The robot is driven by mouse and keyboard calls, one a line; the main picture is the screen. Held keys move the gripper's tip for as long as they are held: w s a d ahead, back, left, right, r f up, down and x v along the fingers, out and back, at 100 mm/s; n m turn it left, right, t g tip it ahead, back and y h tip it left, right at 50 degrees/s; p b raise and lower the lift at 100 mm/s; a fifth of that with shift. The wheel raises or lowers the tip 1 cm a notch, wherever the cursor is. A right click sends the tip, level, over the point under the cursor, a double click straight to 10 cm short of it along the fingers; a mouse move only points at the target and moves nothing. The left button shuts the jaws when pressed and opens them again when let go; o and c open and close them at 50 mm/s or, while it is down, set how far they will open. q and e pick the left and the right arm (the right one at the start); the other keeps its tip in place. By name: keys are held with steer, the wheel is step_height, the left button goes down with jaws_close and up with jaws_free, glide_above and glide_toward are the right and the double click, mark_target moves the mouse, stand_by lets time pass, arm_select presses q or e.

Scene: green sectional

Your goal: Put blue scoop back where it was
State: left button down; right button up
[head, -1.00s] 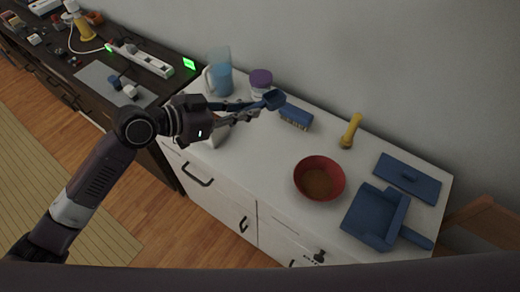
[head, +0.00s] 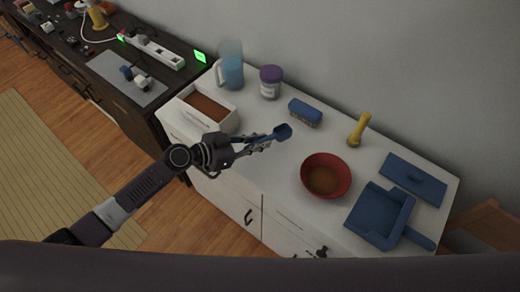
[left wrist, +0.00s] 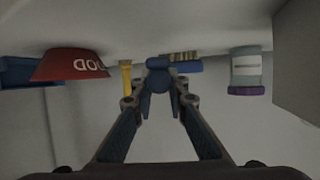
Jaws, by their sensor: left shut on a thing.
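The blue scoop (head: 282,132) is held in my left gripper (head: 262,142), over the white counter between the white bin and the red bowl. In the left wrist view the scoop (left wrist: 157,72) shows between the closed fingertips (left wrist: 157,97), its bowl pointing away from the wrist. An open white bin (head: 226,126) with brown contents stands at the counter's left end, to the left of the gripper. The red bowl (head: 345,187), also with brown contents, stands to the right; it shows in the left wrist view (left wrist: 70,66). My right gripper is not in view.
Behind the scoop stand a blue brush (head: 305,112), a purple-lidded jar (head: 270,83) and a blue pitcher (head: 232,73). A yellow-handled object (head: 358,131), a blue dustpan (head: 380,214) and a blue flat piece (head: 412,179) are farther right. A dark table (head: 150,110) adjoins at left.

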mark_target(260, 155)
arm_select(q)
steer(key=shift+f, duration=0.65)
steer(key=shift+f+b, duration=0.3)
steer(key=shift+f, duration=1.25)
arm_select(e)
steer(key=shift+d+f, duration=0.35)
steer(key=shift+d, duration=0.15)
arm_select(q)
steer(key=shift+f+b, duration=0.25)
steer(key=shift+b, duration=0.1)
steer(key=c, duration=1.9)
jaws_free()
steer(key=shift+r, duration=0.1)
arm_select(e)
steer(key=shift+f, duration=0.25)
arm_select(q)
steer(key=shift+r, duration=0.1)
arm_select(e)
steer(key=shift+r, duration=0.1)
